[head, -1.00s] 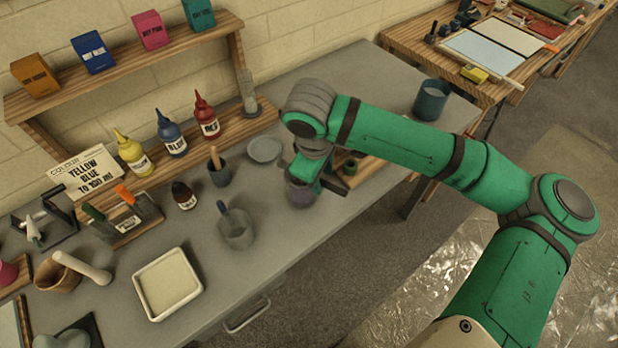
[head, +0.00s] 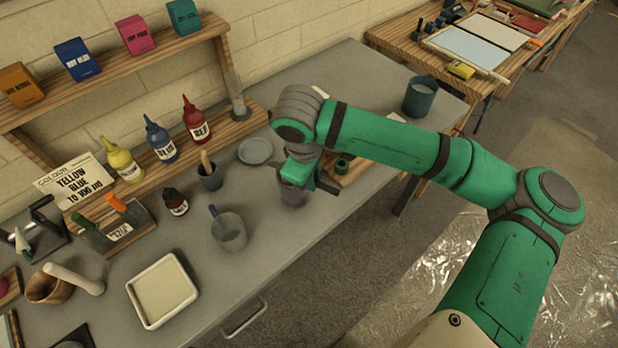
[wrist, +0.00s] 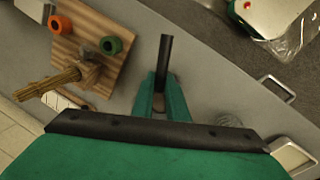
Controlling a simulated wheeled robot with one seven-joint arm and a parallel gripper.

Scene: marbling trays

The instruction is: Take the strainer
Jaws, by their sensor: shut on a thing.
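My gripper (wrist: 160,98) is shut on a slim dark handle (wrist: 165,55) that sticks out between its fingertips in the wrist view. I take this for the strainer's handle; its mesh end is not clearly visible. In the head view my gripper (head: 303,178) is low over the right part of the grey bench, at a purplish cup (head: 293,196). The gripper partly covers the cup, and I cannot tell whether the held thing touches it.
A wooden board (wrist: 92,55) with green and orange rings and a straw brush (wrist: 48,84) lies beside the gripper. A glass beaker (head: 229,233), a shallow white tray (head: 137,291) and paint bottles stand to the left. A teal cup (head: 419,98) stands at the right.

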